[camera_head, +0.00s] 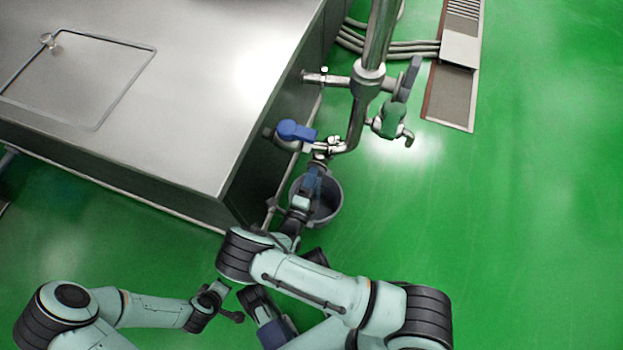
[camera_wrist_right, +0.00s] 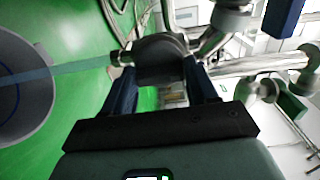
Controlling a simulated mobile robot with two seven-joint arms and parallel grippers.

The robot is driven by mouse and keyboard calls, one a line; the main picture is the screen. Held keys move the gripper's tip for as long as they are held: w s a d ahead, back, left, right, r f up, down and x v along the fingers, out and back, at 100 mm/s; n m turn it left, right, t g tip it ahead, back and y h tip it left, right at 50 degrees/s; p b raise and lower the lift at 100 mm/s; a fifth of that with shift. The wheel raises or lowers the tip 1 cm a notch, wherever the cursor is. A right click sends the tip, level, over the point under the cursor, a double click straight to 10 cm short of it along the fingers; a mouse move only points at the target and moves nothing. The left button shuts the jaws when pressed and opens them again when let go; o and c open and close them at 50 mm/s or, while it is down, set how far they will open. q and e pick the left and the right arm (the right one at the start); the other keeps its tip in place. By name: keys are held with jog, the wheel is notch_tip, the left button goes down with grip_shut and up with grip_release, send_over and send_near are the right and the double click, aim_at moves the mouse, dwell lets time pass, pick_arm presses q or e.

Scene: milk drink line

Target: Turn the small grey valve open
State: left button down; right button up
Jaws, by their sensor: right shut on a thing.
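The small grey valve (camera_wrist_right: 160,62) sits between the two dark blue fingers of my right gripper (camera_wrist_right: 163,90) in the right wrist view. The gripper is shut on its grey part. A pale, see-through band (camera_wrist_right: 80,66) runs from the valve's spout end into a bucket, like a stream of liquid. In the head view my right gripper (camera_head: 313,180) reaches to the pipe's low end above the bucket, and the fingers mostly hide the valve. My left gripper (camera_head: 224,300) is low in the head view, away from the pipes, and its jaws are unclear.
The grey bucket (camera_head: 332,206) stands on the green floor under the valve; it also shows in the right wrist view (camera_wrist_right: 38,118). A blue-handled valve (camera_head: 296,131) and a green valve (camera_head: 390,120) are close by on the pipes. A steel tank (camera_head: 170,90) fills the left. The right floor is mostly clear.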

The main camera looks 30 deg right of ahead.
jog(key=o, duration=1)
pick_arm(q)
jog(key=shift+s+d+r+g+p, duration=0.15)
jog(key=shift+s+d+r+p, duration=0.2)
jog(key=shift+s, duration=0.25)
jog(key=shift+s+d+r+g+p, duration=0.15)
jog(key=shift+s+d+r+p, duration=0.1)
jog(key=shift+s+r+p, duration=0.25)
pick_arm(e)
jog(key=v, duration=1.3)
jog(key=shift+s, duration=0.15)
pick_arm(q)
jog(key=shift+f, duration=0.1)
